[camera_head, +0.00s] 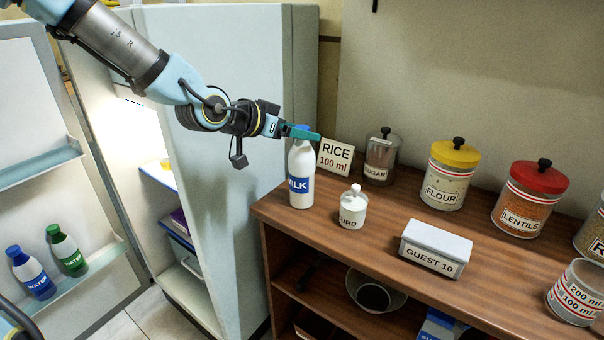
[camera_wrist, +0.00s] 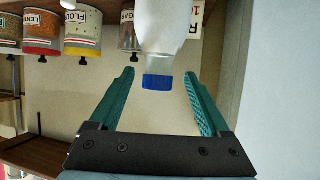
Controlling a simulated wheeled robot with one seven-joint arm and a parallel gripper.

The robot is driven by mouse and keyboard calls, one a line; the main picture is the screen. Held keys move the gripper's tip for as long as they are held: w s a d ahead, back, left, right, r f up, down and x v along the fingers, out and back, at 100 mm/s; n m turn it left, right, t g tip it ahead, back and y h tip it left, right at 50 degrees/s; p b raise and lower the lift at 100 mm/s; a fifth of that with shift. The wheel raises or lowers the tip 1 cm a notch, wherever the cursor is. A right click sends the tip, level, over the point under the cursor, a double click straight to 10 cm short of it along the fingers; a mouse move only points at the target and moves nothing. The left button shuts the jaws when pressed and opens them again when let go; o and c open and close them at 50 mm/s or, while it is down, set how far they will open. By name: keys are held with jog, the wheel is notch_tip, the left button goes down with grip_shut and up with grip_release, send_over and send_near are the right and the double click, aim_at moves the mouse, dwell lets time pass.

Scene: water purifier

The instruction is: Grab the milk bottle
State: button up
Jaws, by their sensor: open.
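The milk bottle (camera_head: 301,178) is white with a blue label reading MILK and a blue cap. It stands upright at the left end of the wooden counter. My gripper (camera_head: 306,134) is at the height of the bottle's cap, with its teal fingers beside the top. In the wrist view my gripper (camera_wrist: 158,88) is open, with one finger on either side of the blue cap (camera_wrist: 157,82). The bottle's neck and upper body (camera_wrist: 163,35) show beyond the cap. Gaps show between the cap and both fingers.
The counter (camera_head: 390,225) also holds a rice sign (camera_head: 335,157), a sugar jar (camera_head: 381,158), a curd jar (camera_head: 352,208), a flour jar (camera_head: 447,178), a lentils jar (camera_head: 530,200) and a guest box (camera_head: 434,250). An open fridge (camera_head: 235,130) stands close at left, with water bottles (camera_head: 66,250) in its door.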

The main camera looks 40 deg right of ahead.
jog(key=shift+p+x, duration=0.3)
jog(key=shift+x, duration=1.75)
jog(key=shift+s+r, duration=0.1)
grip_shut()
jog(key=shift+r, duration=0.1)
